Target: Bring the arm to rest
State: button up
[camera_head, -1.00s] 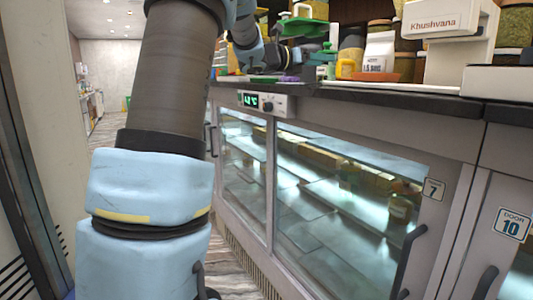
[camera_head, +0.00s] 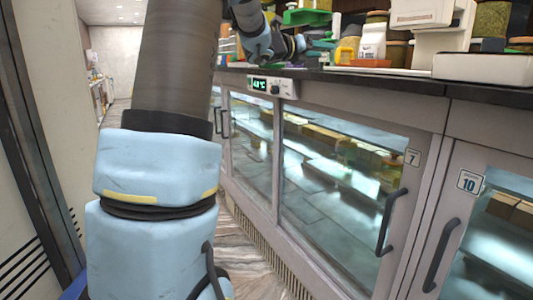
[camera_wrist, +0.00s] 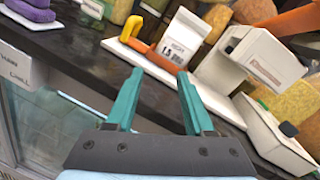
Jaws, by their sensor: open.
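My gripper (camera_wrist: 158,100) shows in the wrist view with its two teal fingers apart and nothing between them. It is above the front edge of the dark counter (camera_wrist: 75,60), pointing toward the goods on it. In the head view my blue and dark grey arm rises on the left and reaches over the counter near the top middle. The gripper is small and partly hidden there.
A chilled cabinet with glass doors (camera_head: 330,195) runs under the counter. A white carton (camera_wrist: 183,35), a white machine (camera_wrist: 262,60), a yellow-handled item (camera_wrist: 131,28) and several jars stand on top. A striped floor (camera_head: 250,255) lies in front.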

jog(key=s+a+f+n+y+p, duration=0.1)
jog(key=s+a+f+n+y, duration=0.2)
jog(key=a+f+n+y, duration=0.6)
jog(key=s+a+f+n+y+p, duration=0.1)
jog(key=s+a+f+n+y, duration=0.2)
jog(key=a+f+n, duration=0.95)
jog(key=s+f+n+g+y, duration=0.1)
jog(key=s+f+n+g, duration=0.3)
jog(key=s+n, duration=0.5)
jog(key=s+f+n+g+y+p, duration=0.1)
jog(key=s+f+n+g, duration=0.4)
jog(key=s+n, duration=0.5)
jog(key=s+a+f, duration=0.1)
jog(key=s+f, duration=0.1)
jog(key=s, duration=0.4)
jog(key=shift+f, duration=0.15)
